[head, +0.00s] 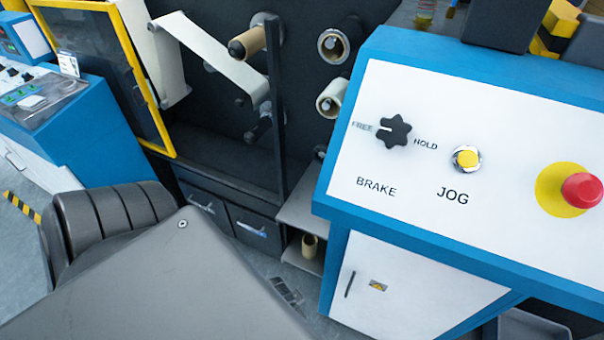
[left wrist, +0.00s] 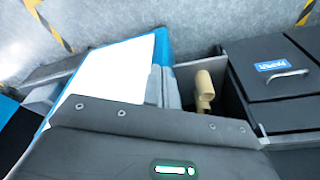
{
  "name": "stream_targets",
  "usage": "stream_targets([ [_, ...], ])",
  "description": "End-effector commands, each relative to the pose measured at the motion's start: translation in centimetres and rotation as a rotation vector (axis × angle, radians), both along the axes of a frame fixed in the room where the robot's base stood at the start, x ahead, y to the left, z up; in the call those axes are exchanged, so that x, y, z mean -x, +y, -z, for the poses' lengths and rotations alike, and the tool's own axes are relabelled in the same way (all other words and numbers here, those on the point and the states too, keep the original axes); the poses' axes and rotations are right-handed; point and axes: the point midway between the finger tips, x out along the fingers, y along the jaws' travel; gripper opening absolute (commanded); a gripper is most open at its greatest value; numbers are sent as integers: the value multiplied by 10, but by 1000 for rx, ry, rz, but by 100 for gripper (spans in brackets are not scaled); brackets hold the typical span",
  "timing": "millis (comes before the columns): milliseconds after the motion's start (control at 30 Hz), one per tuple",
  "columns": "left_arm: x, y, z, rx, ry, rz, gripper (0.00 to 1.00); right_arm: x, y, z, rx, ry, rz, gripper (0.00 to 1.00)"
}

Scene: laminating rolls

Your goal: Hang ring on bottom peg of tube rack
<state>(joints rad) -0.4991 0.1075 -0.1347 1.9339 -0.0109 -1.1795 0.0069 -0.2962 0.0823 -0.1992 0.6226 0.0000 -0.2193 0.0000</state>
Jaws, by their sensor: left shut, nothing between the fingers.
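The tube rack is a dark panel with short cores on pegs. A white-rimmed ring (head: 334,45) hangs on the top peg and a cream ring (head: 330,98) on the peg below. The bottom peg (head: 320,152) is partly hidden by the control console, and I see no ring on it. A tan tube piece (head: 309,246) stands on a low shelf; it also shows in the left wrist view (left wrist: 205,84). My left gripper (left wrist: 163,72) is shut and empty, left of that piece. Its fingers are hidden in the head view. My right gripper is out of view.
The blue and white console (head: 430,220) with brake knob, jog button and red stop stands close at right. A dark upright post (head: 277,110) and a roller with a tan core (head: 247,42) are at left. Dark drawers (head: 225,215) sit below.

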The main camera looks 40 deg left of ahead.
Motion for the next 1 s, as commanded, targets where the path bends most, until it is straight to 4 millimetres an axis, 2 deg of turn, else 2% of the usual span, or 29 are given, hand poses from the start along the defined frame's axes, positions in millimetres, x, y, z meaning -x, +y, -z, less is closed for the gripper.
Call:
stream_targets([
  [33, -3, 0, -18, 2, -15, -6, 0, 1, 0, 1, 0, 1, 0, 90],
  [167, -12, 4, -62, 9, -55, -42, 0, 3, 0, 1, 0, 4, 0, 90],
  [300, -35, 18, -105, 36, -154, -173, 0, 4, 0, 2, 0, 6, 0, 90],
  [400, -61, 33, -124, 79, -254, -319, 0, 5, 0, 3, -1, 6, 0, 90],
  [633, -133, 79, -150, 263, -521, -699, 0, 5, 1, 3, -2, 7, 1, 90],
  [833, -198, 134, -172, 601, -791, -1082, 0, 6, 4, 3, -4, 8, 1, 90],
  [1000, -240, 184, -192, 1081, -996, -1391, 0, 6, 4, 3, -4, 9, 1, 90],
])
